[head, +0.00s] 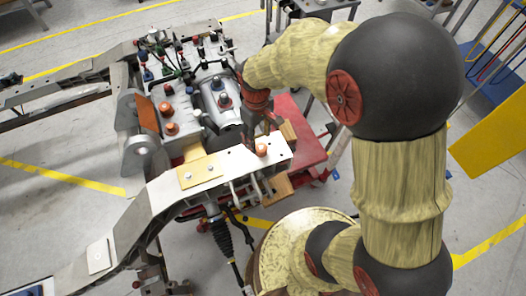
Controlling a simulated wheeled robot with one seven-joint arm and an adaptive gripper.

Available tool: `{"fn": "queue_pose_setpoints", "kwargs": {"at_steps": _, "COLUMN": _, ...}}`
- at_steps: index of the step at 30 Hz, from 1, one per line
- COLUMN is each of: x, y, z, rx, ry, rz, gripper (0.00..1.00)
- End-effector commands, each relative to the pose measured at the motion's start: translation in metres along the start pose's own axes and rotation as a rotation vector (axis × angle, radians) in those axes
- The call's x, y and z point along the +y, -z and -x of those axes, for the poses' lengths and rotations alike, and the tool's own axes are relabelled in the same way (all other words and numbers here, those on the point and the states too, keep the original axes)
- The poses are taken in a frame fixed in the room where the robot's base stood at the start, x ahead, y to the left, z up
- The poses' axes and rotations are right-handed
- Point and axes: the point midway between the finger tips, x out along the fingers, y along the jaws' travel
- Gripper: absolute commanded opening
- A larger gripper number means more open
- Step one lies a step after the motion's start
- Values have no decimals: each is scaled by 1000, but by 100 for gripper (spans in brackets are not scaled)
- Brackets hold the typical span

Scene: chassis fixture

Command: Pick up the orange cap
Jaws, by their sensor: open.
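An orange cap (262,150) sits on the flat top of the silver chassis rail (225,168), near its right end. My gripper (260,134) is open and points down just behind this cap, close to it in the picture. Its fingers are dark red and small here, and I see nothing between them. I cannot tell how high the fingertips are or whether they touch the rail. Two more orange caps, one (171,128) nearer and one (165,107) farther, stand on the metal block to the left.
A silver cylinder (221,98) and several small fittings with coloured tops crowd the chassis behind the rail. A tan plate (199,171) lies on the rail left of the near cap. A red cart (301,138) stands to the right. Grey floor is open at the left.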

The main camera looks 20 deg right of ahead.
Motion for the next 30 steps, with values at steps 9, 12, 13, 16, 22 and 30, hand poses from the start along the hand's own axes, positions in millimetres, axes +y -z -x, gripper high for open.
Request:
{"fn": "queue_pose_setpoints", "kwargs": {"at_steps": 9, "x": 5, "y": 10, "z": -7, "rx": 28, "ry": -14, "rz": 102, "gripper": 52}}
{"fn": "queue_pose_setpoints", "kwargs": {"at_steps": 12, "x": 5, "y": 10, "z": -17, "rx": 30, "ry": -15, "rz": 101, "gripper": 52}}
{"fn": "queue_pose_setpoints", "kwargs": {"at_steps": 13, "x": 5, "y": 10, "z": -19, "rx": 30, "ry": -15, "rz": 101, "gripper": 52}}
{"fn": "queue_pose_setpoints", "kwargs": {"at_steps": 16, "x": 5, "y": 10, "z": -25, "rx": 30, "ry": -15, "rz": 100, "gripper": 52}}
{"fn": "queue_pose_setpoints", "kwargs": {"at_steps": 22, "x": 6, "y": 6, "z": -52, "rx": 28, "ry": -14, "rz": 99, "gripper": 52}}
{"fn": "queue_pose_setpoints", "kwargs": {"at_steps": 30, "x": 6, "y": 7, "z": -71, "rx": 31, "ry": -15, "rz": 99, "gripper": 52}}
